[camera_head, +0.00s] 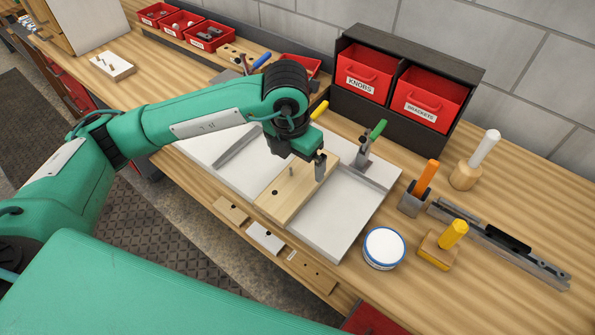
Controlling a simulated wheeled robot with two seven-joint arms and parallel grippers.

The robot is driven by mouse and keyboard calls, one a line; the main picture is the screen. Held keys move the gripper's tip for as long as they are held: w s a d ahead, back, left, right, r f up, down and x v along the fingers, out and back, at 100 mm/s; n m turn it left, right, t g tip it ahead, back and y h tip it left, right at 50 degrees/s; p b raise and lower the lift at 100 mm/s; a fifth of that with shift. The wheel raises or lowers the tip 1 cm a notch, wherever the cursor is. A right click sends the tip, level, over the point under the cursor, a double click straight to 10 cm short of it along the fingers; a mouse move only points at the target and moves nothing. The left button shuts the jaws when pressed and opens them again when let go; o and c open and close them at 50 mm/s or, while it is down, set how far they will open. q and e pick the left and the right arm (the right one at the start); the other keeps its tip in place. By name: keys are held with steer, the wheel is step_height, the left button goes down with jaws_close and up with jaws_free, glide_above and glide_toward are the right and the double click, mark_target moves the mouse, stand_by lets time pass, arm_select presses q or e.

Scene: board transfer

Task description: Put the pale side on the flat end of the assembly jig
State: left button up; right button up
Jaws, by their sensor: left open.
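The pale side (285,203) is a light wooden board with a dark hole and a small peg. It lies flat across the middle of the light grey assembly jig (349,215). My left gripper (320,172) points down at the board's right edge, toward its far end. It is open, and its fingers hide a little of the board. I cannot tell whether they touch it. My right gripper is out of view.
A green-handled clamp (371,144) stands at the jig's far edge. A round white tin (383,247), a yellow-handled tool (441,244) and an orange-handled tool (419,187) stand to the right. Red bins labelled KNOBS (364,75) and BRACKETS (430,100) stand behind.

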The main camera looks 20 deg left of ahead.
arm_select(q)
step_height(320, 180, up, 6)
steer(key=b, duration=0.1)
steer(key=shift+s+a+r, duration=0.15)
steer(key=shift+s+r, duration=0.05)
steer(key=shift+s, duration=0.15)
